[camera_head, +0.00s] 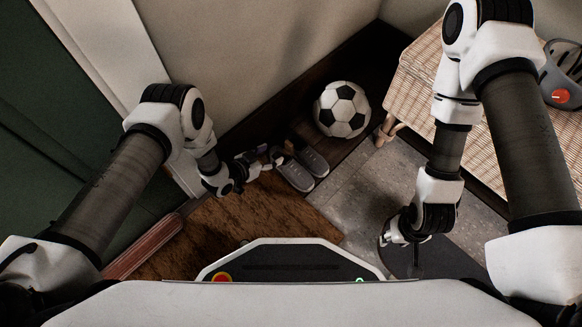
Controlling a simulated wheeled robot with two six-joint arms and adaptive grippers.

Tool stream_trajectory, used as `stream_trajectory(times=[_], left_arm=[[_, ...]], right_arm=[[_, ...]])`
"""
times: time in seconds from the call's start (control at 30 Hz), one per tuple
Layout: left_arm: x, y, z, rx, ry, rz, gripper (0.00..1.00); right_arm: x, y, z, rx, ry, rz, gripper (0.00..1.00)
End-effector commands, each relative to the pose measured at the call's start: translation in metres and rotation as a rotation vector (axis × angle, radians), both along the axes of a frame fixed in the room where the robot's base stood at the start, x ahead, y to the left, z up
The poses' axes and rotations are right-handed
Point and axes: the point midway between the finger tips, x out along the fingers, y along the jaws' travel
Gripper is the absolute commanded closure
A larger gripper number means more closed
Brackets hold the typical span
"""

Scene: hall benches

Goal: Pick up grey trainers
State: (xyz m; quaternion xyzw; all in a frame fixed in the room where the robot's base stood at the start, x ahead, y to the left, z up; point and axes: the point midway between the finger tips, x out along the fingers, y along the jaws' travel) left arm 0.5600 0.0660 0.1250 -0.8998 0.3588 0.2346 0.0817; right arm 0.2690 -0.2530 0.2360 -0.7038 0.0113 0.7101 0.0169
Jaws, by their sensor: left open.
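The grey trainers (298,172) sit side by side on the floor near the middle of the head view, at the edge of the brown mat. My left gripper (268,160) is open, right beside the trainers' far left end. Its fingers reach close to the left shoe; I cannot tell whether they touch it. My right gripper (388,238) hangs low at the right, over a dark round surface, apart from the trainers. Its fingers are small and partly hidden, so its opening is unclear.
A black and white football (341,109) lies behind the trainers against the dark corner. A woven bench (418,68) stands at the right with a grey helmet (562,78) on it. A brown mat (225,228) covers the floor at the left. Grey floor (372,187) is clear right of the trainers.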

Motion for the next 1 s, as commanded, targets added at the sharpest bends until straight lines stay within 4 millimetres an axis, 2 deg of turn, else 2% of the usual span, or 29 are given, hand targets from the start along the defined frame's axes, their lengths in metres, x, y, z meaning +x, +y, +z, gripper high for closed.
stream_trajectory(times=[0.03, 0.27, 0.5, 0.63, 0.83, 0.97, 1.0], left_arm=[[0.002, -0.006, -0.018, -0.010, -0.022, -0.016, 0.38], [0.021, -0.026, -0.028, -0.021, -0.049, -0.036, 0.38], [0.048, -0.050, -0.047, -0.021, -0.048, -0.034, 0.38], [0.057, -0.059, -0.049, -0.020, -0.046, -0.032, 0.38], [0.058, -0.060, -0.046, -0.020, -0.044, -0.031, 0.38], [0.058, -0.060, -0.046, -0.020, -0.044, -0.031, 0.84], [0.058, -0.059, -0.047, -0.020, -0.044, -0.031, 0.98]], right_arm=[[0.000, 0.000, -0.018, 0.000, 0.001, 0.001, 0.60], [0.000, 0.000, -0.033, 0.000, -0.001, -0.002, 0.60], [0.002, -0.001, -0.067, -0.001, -0.006, -0.008, 0.60], [0.002, -0.001, -0.072, -0.001, -0.008, -0.011, 0.60], [0.003, -0.001, -0.069, -0.001, -0.009, -0.011, 0.60], [0.003, -0.001, -0.069, -0.001, -0.008, -0.011, 0.60], [0.003, -0.001, -0.070, -0.001, -0.008, -0.011, 0.60]])
